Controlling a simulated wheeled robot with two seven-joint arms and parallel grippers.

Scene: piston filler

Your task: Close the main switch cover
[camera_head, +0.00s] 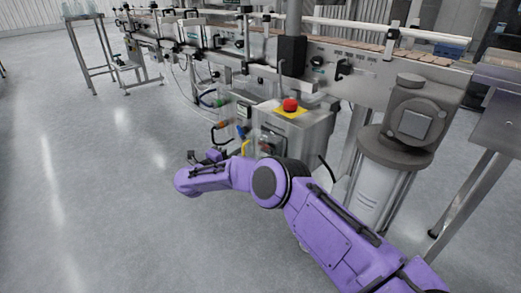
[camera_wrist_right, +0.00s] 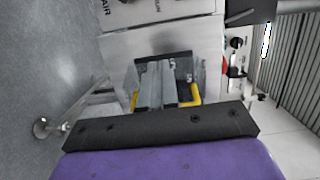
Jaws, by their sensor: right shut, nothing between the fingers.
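The main switch cover (camera_head: 270,142) looks like a dark, see-through panel on the front of the steel control box (camera_head: 305,135). Its angle is hard to tell here. In the right wrist view a clear, dark-edged panel (camera_wrist_right: 186,72) lies just beyond my fingers, with yellow parts (camera_wrist_right: 194,97) on its near side. My right gripper (camera_head: 218,154) is in front and to the left of the box, shut and empty. Its grey fingers also show in the right wrist view (camera_wrist_right: 158,80), overlapping the panel. Contact cannot be told. My left gripper is out of view.
A red button on a yellow plate (camera_head: 290,106) tops the control box. A grey motor on a cylinder (camera_head: 385,160) stands to the right. The conveyor frame (camera_head: 340,60) runs behind. The floor (camera_head: 100,190) at the left is clear.

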